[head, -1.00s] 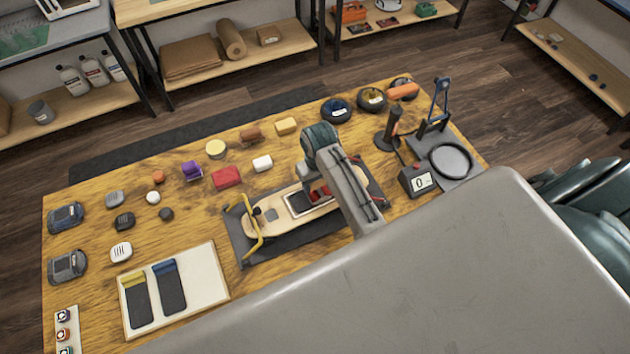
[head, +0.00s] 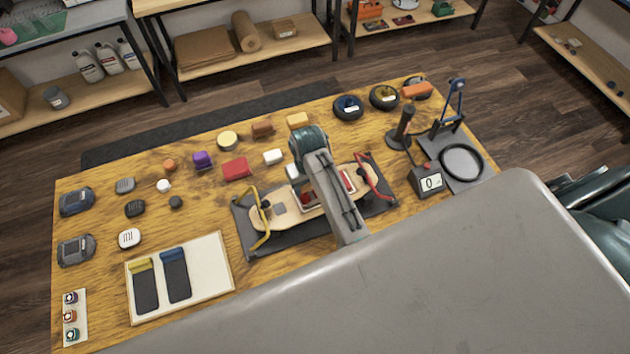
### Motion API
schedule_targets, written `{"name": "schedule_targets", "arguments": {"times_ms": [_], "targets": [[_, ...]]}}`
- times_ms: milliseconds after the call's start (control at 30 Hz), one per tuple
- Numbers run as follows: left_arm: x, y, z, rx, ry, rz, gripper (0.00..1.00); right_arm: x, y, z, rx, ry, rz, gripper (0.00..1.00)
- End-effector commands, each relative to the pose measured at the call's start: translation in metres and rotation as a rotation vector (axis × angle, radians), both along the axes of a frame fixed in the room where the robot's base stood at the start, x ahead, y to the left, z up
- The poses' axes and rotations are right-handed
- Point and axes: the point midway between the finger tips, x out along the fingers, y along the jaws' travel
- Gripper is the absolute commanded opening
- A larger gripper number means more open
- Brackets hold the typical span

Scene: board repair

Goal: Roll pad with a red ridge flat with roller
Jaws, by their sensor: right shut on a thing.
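The board (head: 284,217) lies on a dark mat, with a yellow clamp (head: 262,228) on its left end and a red clamp (head: 376,182) on its right. The pad with a red ridge seems to lie on the middle of the board; red parts (head: 347,181) show on both sides of my right arm. My right gripper (head: 320,182) is over the board's middle, seen from above and behind. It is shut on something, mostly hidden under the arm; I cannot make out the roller. My left gripper is not in view.
A pale tray (head: 212,262) at front left holds dark pads with yellow and blue ridges. Several small coloured blocks and wheels lie left of and behind the board.

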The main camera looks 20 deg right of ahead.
Motion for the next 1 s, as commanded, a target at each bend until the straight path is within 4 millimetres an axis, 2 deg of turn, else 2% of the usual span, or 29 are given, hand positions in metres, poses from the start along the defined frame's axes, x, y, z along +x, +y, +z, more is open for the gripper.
{"name": "schedule_targets", "arguments": {"times_ms": [100,267,700,1000], "targets": [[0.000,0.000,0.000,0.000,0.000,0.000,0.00,-0.002,0.008,-0.002,0.002,0.004,0.000,0.36],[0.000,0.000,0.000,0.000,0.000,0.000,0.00,-0.002,0.009,-0.002,-0.001,0.005,0.000,0.36],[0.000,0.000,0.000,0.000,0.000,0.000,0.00,-0.003,-0.019,-0.001,-0.002,0.007,0.000,0.36],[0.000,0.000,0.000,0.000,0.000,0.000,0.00,-0.003,-0.028,0.000,-0.001,0.006,0.000,0.36]]}}
